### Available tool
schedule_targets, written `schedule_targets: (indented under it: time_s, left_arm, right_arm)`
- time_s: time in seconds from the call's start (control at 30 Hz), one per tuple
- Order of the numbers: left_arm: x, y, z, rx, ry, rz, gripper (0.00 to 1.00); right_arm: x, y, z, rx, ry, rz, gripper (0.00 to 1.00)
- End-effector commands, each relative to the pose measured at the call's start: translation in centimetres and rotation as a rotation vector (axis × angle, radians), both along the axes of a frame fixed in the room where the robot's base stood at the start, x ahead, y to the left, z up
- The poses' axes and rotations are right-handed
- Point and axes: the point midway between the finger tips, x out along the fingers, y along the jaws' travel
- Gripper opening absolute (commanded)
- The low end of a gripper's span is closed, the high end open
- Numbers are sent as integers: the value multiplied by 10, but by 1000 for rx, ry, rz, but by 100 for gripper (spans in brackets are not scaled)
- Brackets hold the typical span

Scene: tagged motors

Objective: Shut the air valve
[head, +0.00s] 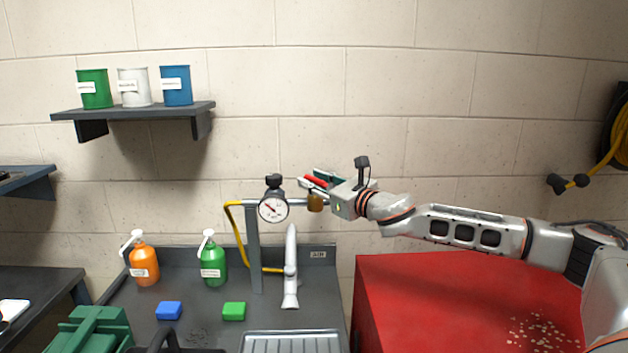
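The air line is a grey post (253,250) with a horizontal pipe, a round white-faced gauge (273,208) and a brass valve body (315,203) to the gauge's right. A red lever (315,182) shows just above the brass body, slanting down to the right. My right gripper (320,180) reaches in from the right, its fingers at the red lever. The lever appears to lie between or against the fingers; whether they are closed on it I cannot tell. My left gripper does not show.
A yellow hose (237,238) runs down beside the post. A red cabinet (400,290) lies under my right arm. A shelf (135,111) holds three cans.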

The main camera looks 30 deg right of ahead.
Motion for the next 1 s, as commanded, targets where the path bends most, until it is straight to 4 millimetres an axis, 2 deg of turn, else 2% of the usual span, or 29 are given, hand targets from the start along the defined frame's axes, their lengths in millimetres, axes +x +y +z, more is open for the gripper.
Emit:
schedule_targets:
  time_s: [0.23,0.27,0.3,0.37,0.77,1.0]
  left_arm:
    - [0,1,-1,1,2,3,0]
    - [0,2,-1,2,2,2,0]
    - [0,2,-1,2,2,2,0]
    - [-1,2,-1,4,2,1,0]
    - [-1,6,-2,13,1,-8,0]
    - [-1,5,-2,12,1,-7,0]
  right_arm:
    - [1,0,0,0,1,0,29]
    - [1,0,0,0,1,0,24]
    - [1,0,0,0,1,0,13]
    - [1,0,0,1,1,0,0]
    - [1,1,-1,1,1,-28,0]
    - [1,2,-1,3,2,-135,0]
